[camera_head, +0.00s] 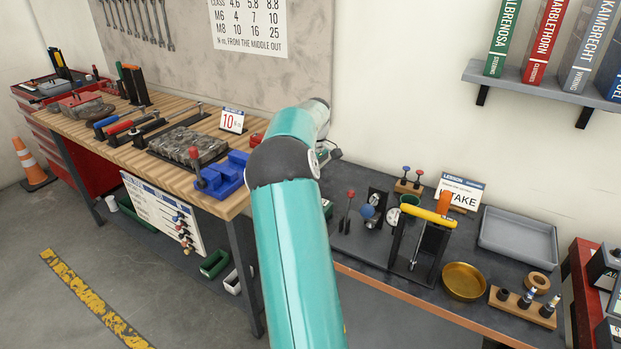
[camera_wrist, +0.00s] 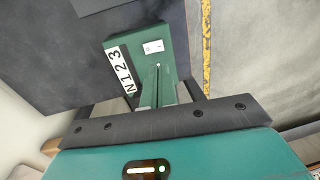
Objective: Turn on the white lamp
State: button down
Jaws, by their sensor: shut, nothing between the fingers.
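In the head view my teal arm stands in the middle and hides part of the benches; my gripper is not clearly visible there.
A wooden workbench (camera_head: 118,150) with tools and a blue vise (camera_head: 222,175) stands left. A dark bench at right holds a yellow-handled device (camera_head: 428,217), a brass bowl (camera_head: 463,281) and a grey tray (camera_head: 518,238). Books stand on a wall shelf (camera_head: 545,88). Floor shows at lower left.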

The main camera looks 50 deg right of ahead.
jog(key=f, duration=0.3)
jog(key=a+f, duration=0.1)
jog(key=f, duration=0.6)
jog(key=shift+a, duration=0.15)
jog(key=shift+f, duration=0.1)
jog(key=shift+f, duration=0.2)
jog(key=shift+d+r, duration=0.25)
jog(key=shift+d, duration=0.5)
jog(key=shift+w, duration=0.1)
jog(key=shift+a+r, duration=0.1)
jog(key=shift+r, duration=0.05)
jog(key=shift+r, duration=0.25)
notch_tip(320, 180, up, 13)
jog(key=a, duration=0.1)
jog(key=shift+a, duration=0.35)
